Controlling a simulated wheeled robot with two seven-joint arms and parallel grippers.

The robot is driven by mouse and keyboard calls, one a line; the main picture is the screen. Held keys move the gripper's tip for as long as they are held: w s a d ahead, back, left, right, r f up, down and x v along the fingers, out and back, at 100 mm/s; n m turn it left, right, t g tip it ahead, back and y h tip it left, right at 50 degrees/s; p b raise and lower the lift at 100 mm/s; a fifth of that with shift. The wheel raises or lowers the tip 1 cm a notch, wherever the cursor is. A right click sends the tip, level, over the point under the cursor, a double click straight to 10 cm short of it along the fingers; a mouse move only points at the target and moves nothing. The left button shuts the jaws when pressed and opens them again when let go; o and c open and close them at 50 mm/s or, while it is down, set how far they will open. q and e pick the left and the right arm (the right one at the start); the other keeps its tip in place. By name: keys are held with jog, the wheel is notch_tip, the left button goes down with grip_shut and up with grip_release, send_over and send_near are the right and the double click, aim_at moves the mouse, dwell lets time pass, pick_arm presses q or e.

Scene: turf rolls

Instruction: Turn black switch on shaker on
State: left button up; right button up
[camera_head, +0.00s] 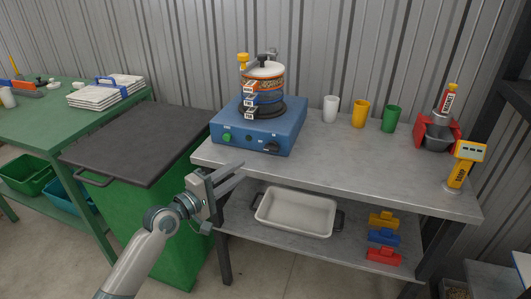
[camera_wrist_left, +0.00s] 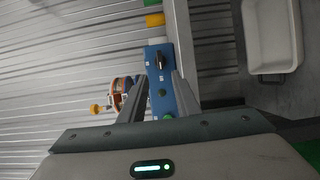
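The blue shaker (camera_head: 222,121) stands on the left end of the grey table, with a sieve stack (camera_head: 264,86) on top. Its front panel has a green knob or button (camera_head: 227,138) at left and a black switch (camera_head: 271,147) at right. My left gripper (camera_head: 242,171) is in front of and below the panel, open and empty, apart from the shaker. In the left wrist view, the blue panel (camera_wrist_left: 155,77) shows between and beyond the fingers, with the black switch (camera_wrist_left: 161,61) near the fingertips' line. The switch's exact setting is too small to tell. My right gripper is out of view.
A white cup (camera_head: 331,108), a yellow cup (camera_head: 360,113) and a green cup (camera_head: 391,119) stand right of the shaker. A white tray (camera_head: 296,213) sits on the lower shelf. A green bin with a dark lid (camera_head: 140,142) stands left of the table.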

aim_at(269, 150)
pick_arm(q)
jog(key=x, duration=1.2)
jog(key=shift+w+d, duration=0.15)
jog(key=shift+w, duration=0.1)
grip_shut()
